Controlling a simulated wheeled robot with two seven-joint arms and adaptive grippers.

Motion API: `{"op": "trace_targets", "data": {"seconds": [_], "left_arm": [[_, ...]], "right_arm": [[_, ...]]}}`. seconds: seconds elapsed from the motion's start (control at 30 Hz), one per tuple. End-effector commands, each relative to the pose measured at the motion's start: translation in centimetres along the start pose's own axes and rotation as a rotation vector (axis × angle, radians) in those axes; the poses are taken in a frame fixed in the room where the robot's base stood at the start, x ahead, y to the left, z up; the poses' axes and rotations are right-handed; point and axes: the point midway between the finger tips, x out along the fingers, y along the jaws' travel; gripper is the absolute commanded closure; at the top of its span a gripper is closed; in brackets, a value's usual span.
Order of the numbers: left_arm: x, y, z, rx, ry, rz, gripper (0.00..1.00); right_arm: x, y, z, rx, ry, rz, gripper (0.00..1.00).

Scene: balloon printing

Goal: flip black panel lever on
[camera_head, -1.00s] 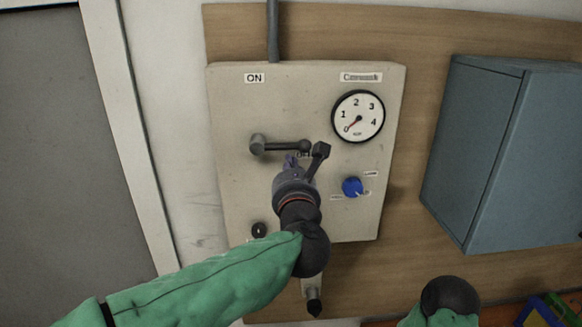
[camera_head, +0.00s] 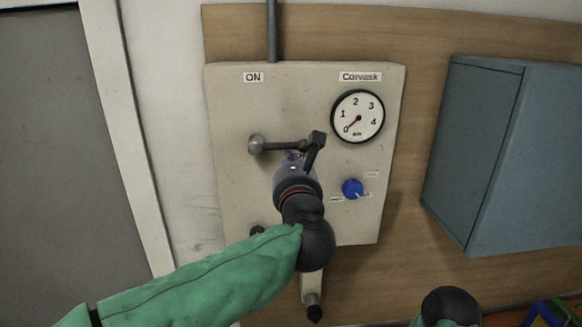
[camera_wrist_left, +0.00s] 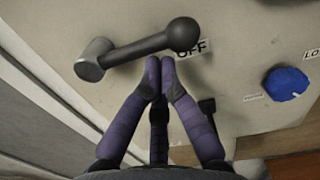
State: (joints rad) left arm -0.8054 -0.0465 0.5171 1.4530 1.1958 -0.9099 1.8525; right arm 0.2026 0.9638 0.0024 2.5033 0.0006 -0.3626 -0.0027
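The black panel lever (camera_head: 282,147) is on the grey control panel (camera_head: 230,110). Its arm runs right from a round pivot, with a ball knob at the tip; it also shows in the left wrist view (camera_wrist_left: 140,48). The knob is beside the OFF label (camera_wrist_left: 192,52), and the ON label (camera_head: 253,77) is above the pivot. My left gripper (camera_head: 292,158) is just below the lever arm. In the left wrist view its purple fingertips (camera_wrist_left: 160,72) are together with nothing between them, close under the arm; I cannot tell whether they touch it.
A dial gauge (camera_head: 358,117) and a blue knob (camera_head: 352,188) are on the panel's right side. A blue-grey cabinet (camera_head: 510,150) stands out from the wall on the right. The panel area above the lever is clear.

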Motion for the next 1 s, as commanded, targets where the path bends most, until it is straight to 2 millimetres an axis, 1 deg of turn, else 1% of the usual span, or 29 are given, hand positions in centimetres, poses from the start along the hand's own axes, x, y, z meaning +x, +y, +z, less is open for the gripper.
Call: {"op": "trace_targets", "data": {"seconds": [0.27, 0.47, 0.7, 1.0], "left_arm": [[0.0, -0.2, 0.3, -0.068, -0.002, 0.002, 1.00], [0.0, -0.4, 0.9, -0.176, -0.003, 0.007, 1.00], [0.1, -0.7, 2.4, -0.389, -0.002, 0.017, 1.00], [0.2, -0.4, 4.7, -0.674, -0.002, 0.031, 1.00]], "right_arm": [[1.4, 0.5, -0.1, 0.000, 0.000, 0.000, 0.31], [3.3, 1.2, -0.1, 0.000, 0.000, 0.000, 0.31], [6.1, 2.2, -0.2, 0.000, 0.000, 0.000, 0.31], [8.6, 3.1, -0.3, 0.000, 0.000, 0.000, 0.31]]}}
